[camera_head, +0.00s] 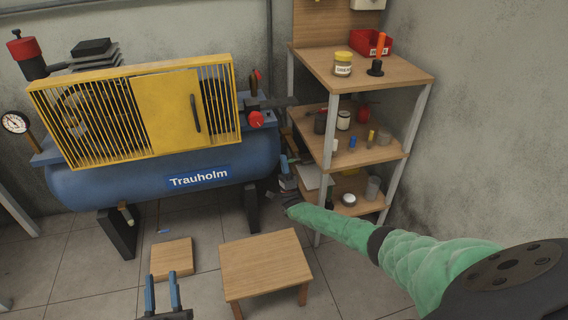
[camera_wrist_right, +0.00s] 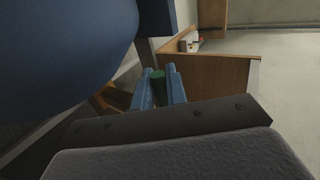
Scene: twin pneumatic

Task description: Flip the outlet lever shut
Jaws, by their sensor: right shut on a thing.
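The blue compressor tank (camera_head: 120,185) marked Trauholm stands at the left. A small red lever (camera_head: 258,75) sits tilted on a fitting at its upper right, above a red knob (camera_head: 256,120); I cannot tell whether this is the outlet lever. My right gripper (camera_head: 285,166) is low beside the tank's right end, well below that lever. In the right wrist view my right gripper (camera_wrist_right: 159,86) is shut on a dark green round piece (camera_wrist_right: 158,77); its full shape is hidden. My left gripper (camera_head: 162,292) is open and empty at the bottom, before the tank.
A wooden shelf rack (camera_head: 385,80) with jars and small parts stands right of the tank. A low wooden stool (camera_head: 266,262) and a wooden block (camera_head: 172,258) stand on the tiled floor. A yellow guard (camera_head: 150,110) covers the machine above the tank.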

